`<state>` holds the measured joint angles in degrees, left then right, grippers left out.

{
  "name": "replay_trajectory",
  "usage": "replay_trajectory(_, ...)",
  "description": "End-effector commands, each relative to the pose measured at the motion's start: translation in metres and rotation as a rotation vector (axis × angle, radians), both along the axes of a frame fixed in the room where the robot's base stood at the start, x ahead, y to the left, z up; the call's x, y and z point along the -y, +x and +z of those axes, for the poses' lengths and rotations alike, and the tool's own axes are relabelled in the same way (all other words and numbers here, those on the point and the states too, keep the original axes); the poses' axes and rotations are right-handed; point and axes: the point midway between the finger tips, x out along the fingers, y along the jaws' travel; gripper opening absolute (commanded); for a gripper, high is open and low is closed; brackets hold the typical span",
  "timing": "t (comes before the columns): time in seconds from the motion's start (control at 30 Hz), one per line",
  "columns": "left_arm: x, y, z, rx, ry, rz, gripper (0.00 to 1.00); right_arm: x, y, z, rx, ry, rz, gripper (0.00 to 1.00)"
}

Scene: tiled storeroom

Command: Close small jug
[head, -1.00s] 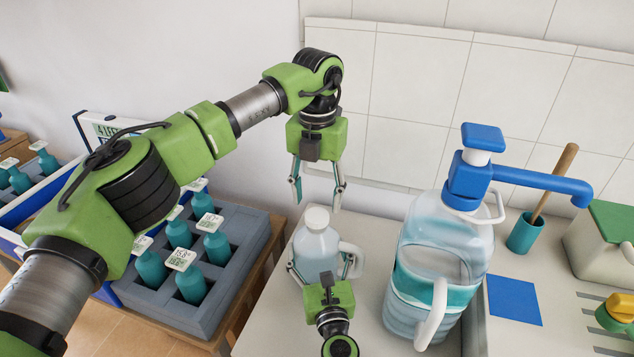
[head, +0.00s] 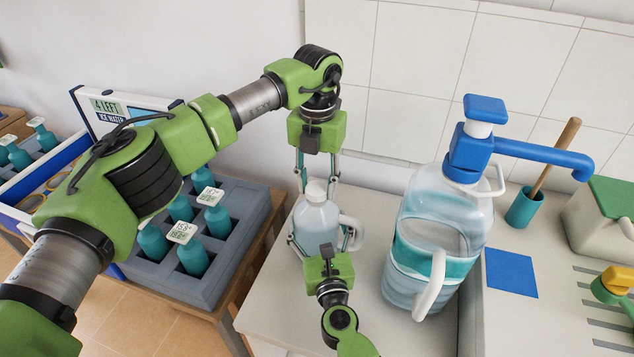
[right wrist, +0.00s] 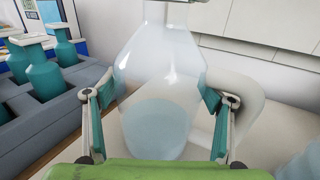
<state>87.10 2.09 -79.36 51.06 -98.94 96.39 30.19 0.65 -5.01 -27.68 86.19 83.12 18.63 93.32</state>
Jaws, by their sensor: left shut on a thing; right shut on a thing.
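The small jug (head: 316,226) stands upright on the white counter, translucent with a white handle on its right and a white cap (head: 316,191) on its mouth. In the right wrist view the jug (right wrist: 160,80) fills the middle, with liquid in its lower part. My right gripper (head: 322,245) is shut on the jug's body from the front, one finger at each side. My left gripper (head: 317,186) comes down from above and is shut on the cap. Whether the cap is screwed tight cannot be told.
A large water jug (head: 425,285) with a blue pump stands close on the right. A grey crate (head: 240,255) of teal bottles is on the left. A teal cup (head: 524,208) with a wooden handle is at the back right. The tiled wall is behind.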

Motion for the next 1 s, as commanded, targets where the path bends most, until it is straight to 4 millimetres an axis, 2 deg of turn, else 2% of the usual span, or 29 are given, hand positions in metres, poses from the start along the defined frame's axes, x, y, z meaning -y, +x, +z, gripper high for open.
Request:
replay_trajectory(0.17, 0.0, 0.0, 0.0, 0.0, 0.001, -0.006, 0.09, 0.0, 0.0, -0.001, -0.001, 0.003, 0.0, 0.15)
replay_trajectory(0.2, 0.0, 0.0, 0.0, 0.0, 0.001, -0.006, 0.43, 0.0, 0.0, -0.001, -0.001, 0.003, 0.0, 0.15)
replay_trajectory(0.27, 0.0, 0.0, 0.0, 0.0, 0.001, -0.006, 0.55, 0.0, 0.0, -0.001, -0.001, 0.003, 0.0, 0.15)
replay_trajectory(0.67, 0.0, 0.0, 0.005, 0.001, 0.0, -0.006, 0.55, 0.0, 0.0, -0.001, -0.001, 0.002, 0.0, 0.15)
replay_trajectory(0.77, 0.0, 0.001, 0.017, 0.003, -0.001, -0.006, 0.55, 0.0, 0.0, -0.001, -0.001, 0.002, 0.0, 0.15)
replay_trajectory(1.0, 0.001, 0.001, 0.068, 0.004, 0.0, -0.006, 0.55, 0.0, 0.0, -0.001, -0.001, 0.002, 0.0, 0.15)
